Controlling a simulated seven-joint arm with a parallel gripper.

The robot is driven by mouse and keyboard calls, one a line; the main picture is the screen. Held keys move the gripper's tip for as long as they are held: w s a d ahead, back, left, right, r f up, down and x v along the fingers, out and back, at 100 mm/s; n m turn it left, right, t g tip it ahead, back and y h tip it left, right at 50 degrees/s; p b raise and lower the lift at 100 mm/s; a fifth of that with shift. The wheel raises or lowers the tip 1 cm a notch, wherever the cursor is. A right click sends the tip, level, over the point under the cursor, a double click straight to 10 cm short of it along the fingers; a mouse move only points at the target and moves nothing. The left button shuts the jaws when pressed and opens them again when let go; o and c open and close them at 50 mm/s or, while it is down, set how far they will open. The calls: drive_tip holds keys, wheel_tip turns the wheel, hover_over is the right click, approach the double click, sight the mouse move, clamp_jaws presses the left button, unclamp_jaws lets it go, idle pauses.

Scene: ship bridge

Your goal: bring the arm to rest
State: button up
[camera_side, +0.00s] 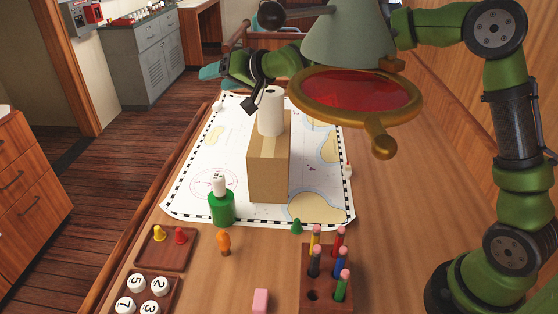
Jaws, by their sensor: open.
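My gripper (254,98) is at the far end of the table, just left of a white paper roll (271,112). Its dark fingers are spread and hold nothing that I can see. The roll stands upright on a tan cardboard box (268,165), which stands on a chart (200,170). My green arm comes in from the right and reaches across the back. Part of it is hidden behind a hanging lamp (345,40). I cannot tell whether a finger touches the roll.
A green bottle (221,208) with a white top stands at the chart's near edge. A wooden block (312,266) holds several pencils. Trays with pegs (166,246) and numbered discs (147,293) lie front left. An orange figure (224,243) and a pink block (261,300) stand nearby.

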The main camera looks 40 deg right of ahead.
drive_tip(key=s+d+h, duration=0.1)
drive_tip(key=s+d, duration=0.1)
drive_tip(key=s+d+r+h, duration=0.1)
drive_tip(key=s+d, duration=0.1)
drive_tip(key=d, duration=0.1)
drive_tip(key=s+d+r+g+h, duration=0.1)
drive_tip(key=s+d, duration=0.1)
drive_tip(key=d, duration=0.1)
drive_tip(key=shift+s+h, duration=0.1)
drive_tip(key=shift+h, duration=0.2)
drive_tip(key=s+d+f+g, duration=0.1)
drive_tip(key=s+f+g, duration=0.1)
drive_tip(key=s, duration=1.3)
drive_tip(key=s+d+f+g, duration=0.1)
drive_tip(key=s+f+g, duration=0.1)
drive_tip(key=s, duration=1.4)
drive_tip(key=shift+s+d+f+g+y, duration=0.2)
drive_tip(key=shift+d+f+g+y, duration=0.15)
drive_tip(key=shift+f, duration=0.35)
